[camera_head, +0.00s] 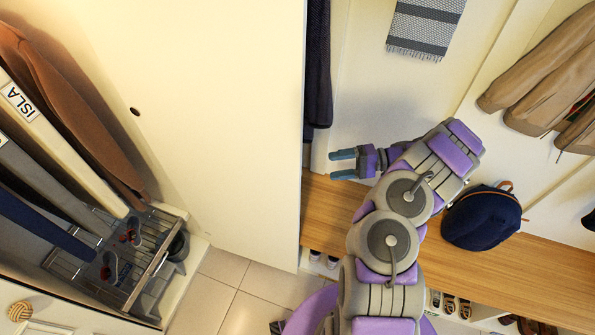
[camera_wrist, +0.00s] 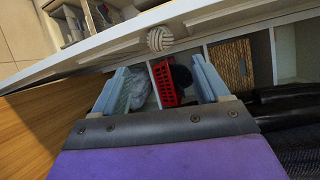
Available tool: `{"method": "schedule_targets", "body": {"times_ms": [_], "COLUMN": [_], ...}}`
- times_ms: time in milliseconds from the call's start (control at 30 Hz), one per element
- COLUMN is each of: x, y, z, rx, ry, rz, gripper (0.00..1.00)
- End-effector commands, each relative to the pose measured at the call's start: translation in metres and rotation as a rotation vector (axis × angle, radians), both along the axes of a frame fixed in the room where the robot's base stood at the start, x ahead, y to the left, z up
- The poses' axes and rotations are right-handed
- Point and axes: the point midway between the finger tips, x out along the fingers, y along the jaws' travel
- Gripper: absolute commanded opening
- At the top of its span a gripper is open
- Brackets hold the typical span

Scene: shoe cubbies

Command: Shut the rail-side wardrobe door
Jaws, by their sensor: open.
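A large cream wardrobe door panel (camera_head: 225,120) stands open in the middle of the head view, with a small dark round spot near its left side. A second panel with a woven ball knob (camera_head: 19,311) shows at the bottom left. I cannot tell for sure which is the rail-side door. My gripper (camera_head: 342,164) is open and empty, just right of the large panel's free edge and apart from it in the picture. In the wrist view my gripper (camera_wrist: 158,64) points towards a long white edge with a woven knob (camera_wrist: 160,39); contact is not clear.
An open wardrobe at left holds hanging clothes (camera_head: 75,110) and a wire shoe rack (camera_head: 125,260). A wooden bench (camera_head: 500,265) runs under my arm, with a navy backpack (camera_head: 482,217) on it. Tan coats (camera_head: 540,75) hang at right. A red basket (camera_wrist: 166,84) sits in a compartment.

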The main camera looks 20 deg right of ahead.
Motion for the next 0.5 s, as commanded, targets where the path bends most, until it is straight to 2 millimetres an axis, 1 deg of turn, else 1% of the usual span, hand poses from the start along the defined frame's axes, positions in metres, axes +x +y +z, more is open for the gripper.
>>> {"method": "schedule_targets", "body": {"times_ms": [167,300,500], "x": [0.006,0.01,0.016], "y": [0.031,0.062,0.101], "z": [-0.004,-0.007,-0.012], "rx": [0.007,0.004,-0.004], "ry": [0.001,0.0,0.002], "rz": [0.003,0.004,0.003], "gripper": [0.75,0.75,0.75]}}
